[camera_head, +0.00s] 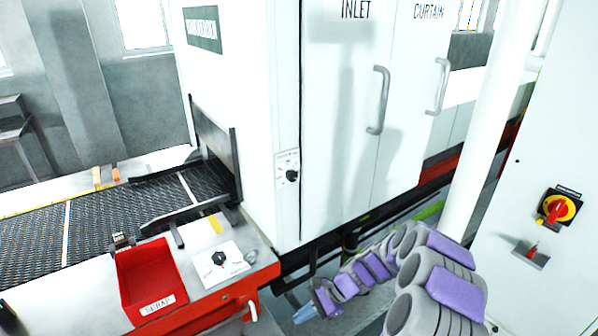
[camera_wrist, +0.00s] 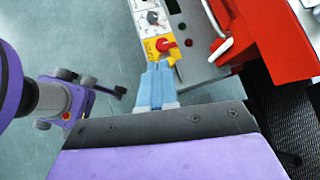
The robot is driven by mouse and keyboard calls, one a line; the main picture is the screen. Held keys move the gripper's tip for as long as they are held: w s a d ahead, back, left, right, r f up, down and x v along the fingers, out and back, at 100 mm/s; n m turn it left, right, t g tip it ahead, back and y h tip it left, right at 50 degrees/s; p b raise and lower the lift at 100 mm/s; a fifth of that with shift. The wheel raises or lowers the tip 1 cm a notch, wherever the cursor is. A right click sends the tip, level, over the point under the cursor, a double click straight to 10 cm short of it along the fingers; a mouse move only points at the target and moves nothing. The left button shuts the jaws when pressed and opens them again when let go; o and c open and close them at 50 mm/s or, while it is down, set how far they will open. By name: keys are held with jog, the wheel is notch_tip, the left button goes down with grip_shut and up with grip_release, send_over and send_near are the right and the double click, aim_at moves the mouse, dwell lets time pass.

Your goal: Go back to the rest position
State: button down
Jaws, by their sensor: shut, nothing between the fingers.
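My gripper (camera_head: 304,313) is low in front of the machine in the head view, at the end of my grey and purple arm, to the right of the red front of the belt table. In the wrist view its pale blue fingers (camera_wrist: 156,84) are together with nothing between them. Their tips appear just below a red knob on a yellow plate (camera_wrist: 163,46); whether they touch it I cannot tell. The gripper holds nothing.
A red SCRAP bin (camera_head: 150,281) and a dial plate (camera_head: 220,265) sit beside the mesh belt (camera_head: 100,214). The white INLET cabinet (camera_head: 335,130) stands behind. A white post (camera_head: 492,130) and a cabinet with a red-yellow switch (camera_head: 557,209) stand at right.

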jog(key=s+r+n+g+h, duration=0.1)
jog(key=s+r+n+h, duration=0.3)
jog(key=s+r+n, duration=0.8)
jog(key=s+d+r+h, duration=0.2)
jog(key=s+d+r, duration=0.1)
jog(key=s, duration=0.4)
jog(key=s+d+r+t+h, duration=0.1)
jog(key=s+d+r+h, duration=0.1)
jog(key=s+d, duration=0.3)
jog(key=s+d+r+h, duration=0.1)
jog(key=s+d+r, duration=0.3)
jog(key=s, duration=0.6)
jog(key=shift+d+r+t+h, duration=0.3)
jog(key=shift+d+r+h, duration=0.1)
jog(key=shift+r, duration=0.2)
